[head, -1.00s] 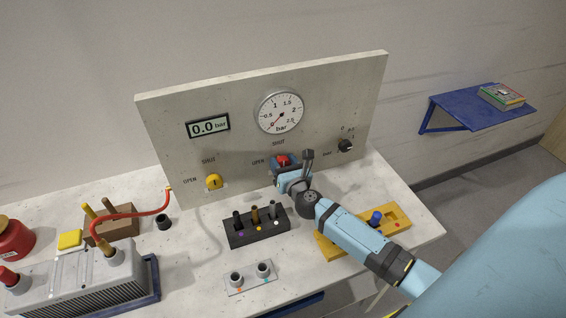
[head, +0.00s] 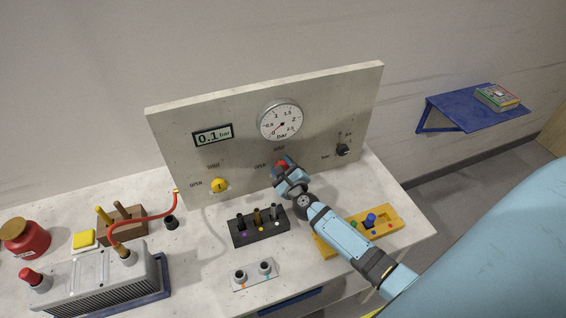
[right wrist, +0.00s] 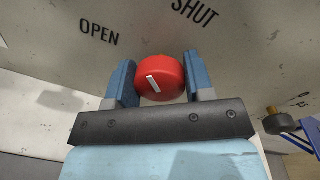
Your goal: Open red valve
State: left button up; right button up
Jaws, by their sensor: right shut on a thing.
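The red valve (head: 281,163) is a round red knob on the upright grey panel (head: 190,113), and my right gripper (head: 285,170) partly hides it in the head view. In the right wrist view the red knob (right wrist: 161,78) sits between the two blue fingers of my right gripper (right wrist: 160,82), which is shut on it. A slanted white mark shows on its face. The word OPEN is to its upper left and SHUT to its upper right. The digital display (head: 213,134) reads 0.1 bar. My left gripper is not in view.
A round gauge (head: 280,120) is above the red valve. A yellow knob (head: 220,185) is to its left and a black knob (head: 343,149) to its right. A black block with pegs (head: 259,228) and a yellow tray (head: 411,217) stand on the bench below.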

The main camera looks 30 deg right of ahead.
jog(key=n, duration=0.4)
jog(key=shift+a+f+p, duration=0.1)
jog(key=shift+p, duration=0.25)
jog(key=shift+f+n, duration=0.1)
jog(key=shift+n, duration=2)
jog(key=o, duration=0.9)
jog(key=shift+h, duration=0.4)
jog(key=v, duration=1.3)
jog(key=shift+s+r, duration=0.2)
jog(key=shift+s, duration=0.2)
